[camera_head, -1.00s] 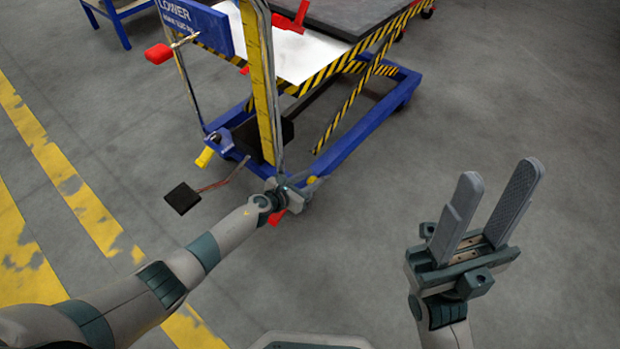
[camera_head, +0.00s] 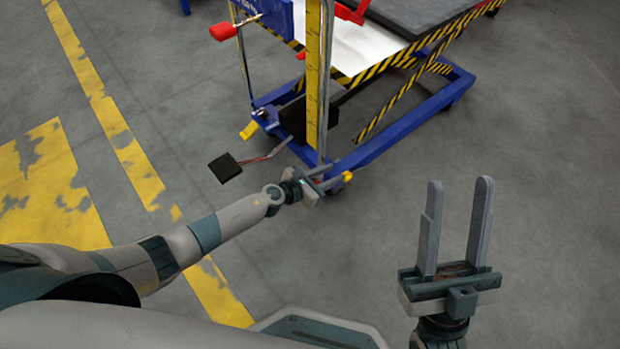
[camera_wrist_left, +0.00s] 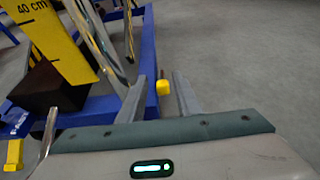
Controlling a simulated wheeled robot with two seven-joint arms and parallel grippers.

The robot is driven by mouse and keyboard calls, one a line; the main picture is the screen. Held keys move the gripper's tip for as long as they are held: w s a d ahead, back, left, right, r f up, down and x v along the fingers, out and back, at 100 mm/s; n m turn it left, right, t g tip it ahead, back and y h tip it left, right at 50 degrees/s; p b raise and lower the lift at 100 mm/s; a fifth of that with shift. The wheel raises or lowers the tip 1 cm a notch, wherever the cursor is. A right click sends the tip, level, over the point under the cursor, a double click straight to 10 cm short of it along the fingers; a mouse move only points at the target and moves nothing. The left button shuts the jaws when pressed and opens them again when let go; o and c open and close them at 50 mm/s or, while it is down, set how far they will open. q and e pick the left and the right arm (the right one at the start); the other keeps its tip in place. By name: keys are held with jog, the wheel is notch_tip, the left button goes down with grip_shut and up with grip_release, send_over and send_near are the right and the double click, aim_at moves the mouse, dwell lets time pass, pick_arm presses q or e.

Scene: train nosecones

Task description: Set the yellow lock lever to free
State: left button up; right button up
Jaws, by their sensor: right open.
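A small yellow lever end (camera_head: 347,177) shows low at the near corner of the blue cart frame, just beyond my left gripper (camera_head: 322,180). In the left wrist view the yellow lever end (camera_wrist_left: 162,88) appears between my left gripper's two spread fingers (camera_wrist_left: 158,98), near their tips. I cannot tell whether they touch it. The rest of the lever is hidden. A second yellow lever (camera_head: 249,130) is at the cart's left corner, and it also shows in the left wrist view (camera_wrist_left: 14,155). My right gripper (camera_head: 457,190) is open and empty over bare floor.
The blue cart frame (camera_head: 385,142) carries an upright yellow scale post (camera_head: 314,80) close to my left gripper. A black pedal (camera_head: 225,168) on a thin arm sticks out left. A red-ended handle (camera_head: 223,31) is higher up. Floor to the right is clear.

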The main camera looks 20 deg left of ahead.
pick_arm(q)
jog(key=p+v, duration=0.2)
jog(key=v, duration=0.7)
pick_arm(e)
jog(key=a+f+g, duration=0.3)
jog(key=f+g, duration=0.1)
jog(key=f, duration=0.2)
jog(key=shift+s+a+h, duration=0.15)
jog(key=shift+a+h, duration=0.05)
jog(key=shift+h, duration=0.1)
pick_arm(q)
jog(key=shift+s+d+r, duration=0.1)
pick_arm(e)
jog(key=shift+r, duration=0.1)
